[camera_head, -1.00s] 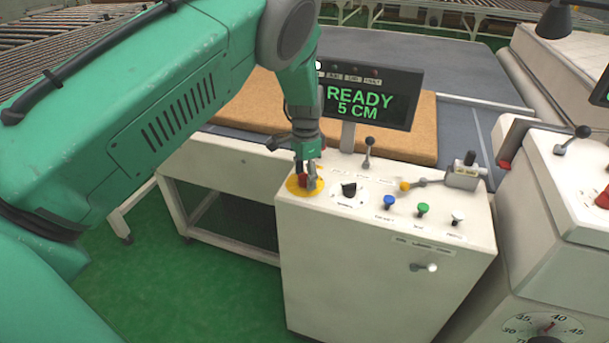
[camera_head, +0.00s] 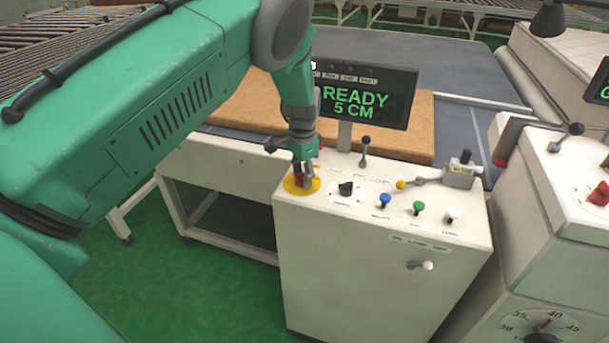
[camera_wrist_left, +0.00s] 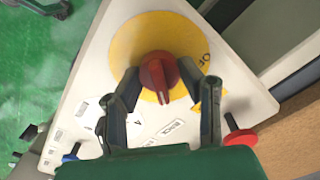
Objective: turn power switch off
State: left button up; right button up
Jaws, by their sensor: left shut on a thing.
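The power switch is a red knob (camera_head: 299,179) on a yellow disc (camera_head: 291,188) at the left end of the console top. In the left wrist view the red knob (camera_wrist_left: 158,72) shows close up on the yellow disc (camera_wrist_left: 135,42), with a pale pointer line toward the gripper and part of the lettering "OF" at the disc's right. My left gripper (camera_head: 305,182) reaches down from above and is shut on the knob. In the left wrist view its two fingers (camera_wrist_left: 170,82) stand on either side of the knob. My right gripper is not in view.
The white console (camera_head: 370,265) also carries a black selector (camera_head: 345,188), blue (camera_head: 384,200), green (camera_head: 418,207) and white (camera_head: 452,215) buttons, and an upright lever (camera_head: 365,148). A screen (camera_head: 368,98) reading "READY 5 CM" stands behind, before a brown mattress (camera_head: 250,108).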

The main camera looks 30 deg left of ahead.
pick_arm(q)
jog(key=n, duration=0.2)
jog(key=shift+s+a+f+n, duration=0.1)
jog(key=shift+n, duration=0.2)
jog(key=n, duration=0.5)
jog(key=shift+p, duration=0.35)
jog(key=n, duration=0.4)
jog(key=shift+n, duration=0.4)
jog(key=n, duration=0.4)
jog(key=shift+f, duration=0.1)
jog(key=shift+s+n, duration=0.1)
jog(key=shift+n, duration=0.2)
jog(key=o, duration=0.9)
jog(key=shift+o, duration=1.1)
